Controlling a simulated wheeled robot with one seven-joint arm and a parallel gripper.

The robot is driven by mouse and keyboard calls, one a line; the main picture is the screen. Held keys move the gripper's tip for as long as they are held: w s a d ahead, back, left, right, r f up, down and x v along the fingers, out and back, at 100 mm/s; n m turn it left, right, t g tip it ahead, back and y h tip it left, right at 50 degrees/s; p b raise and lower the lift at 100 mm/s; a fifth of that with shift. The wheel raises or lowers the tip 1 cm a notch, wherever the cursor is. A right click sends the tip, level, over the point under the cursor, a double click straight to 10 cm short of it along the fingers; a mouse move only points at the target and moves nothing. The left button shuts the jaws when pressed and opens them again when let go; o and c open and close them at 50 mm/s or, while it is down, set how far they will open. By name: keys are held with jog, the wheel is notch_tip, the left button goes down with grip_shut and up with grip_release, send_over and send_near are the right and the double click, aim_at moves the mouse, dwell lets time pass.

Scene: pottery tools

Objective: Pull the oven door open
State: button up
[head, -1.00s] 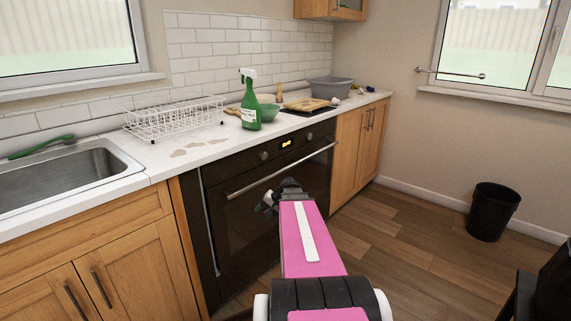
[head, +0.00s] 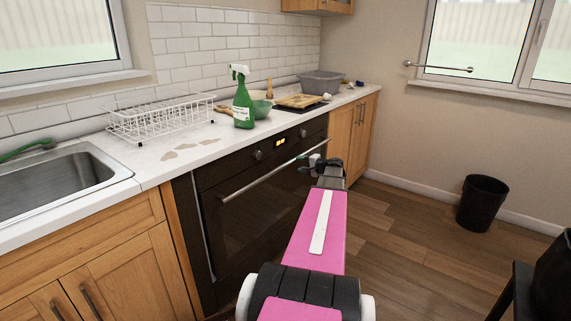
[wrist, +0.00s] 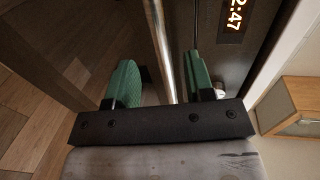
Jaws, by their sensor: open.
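The oven (head: 245,225) is black and built in under the counter, and its door looks shut. A long silver handle bar (head: 262,174) runs across the top of the door; the bar also shows in the wrist view (wrist: 158,30). My gripper (head: 314,160) is at the right end of the bar in the head view. In the wrist view my gripper (wrist: 161,82) is open, with one green finger on each side of the bar. The bar passes between the fingers with gaps visible. My pink arm hides part of the oven's lower right.
The lit oven clock (head: 281,143) sits above the door. A green spray bottle (head: 242,100), a white dish rack (head: 160,120) and a grey tub (head: 322,83) stand on the counter. A black bin (head: 482,203) stands on the floor at right. Floor between is open.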

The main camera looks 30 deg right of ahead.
aim_at(291, 163)
jog(key=x, duration=0.9)
grip_shut()
jog(key=shift+s+f, duration=0.1)
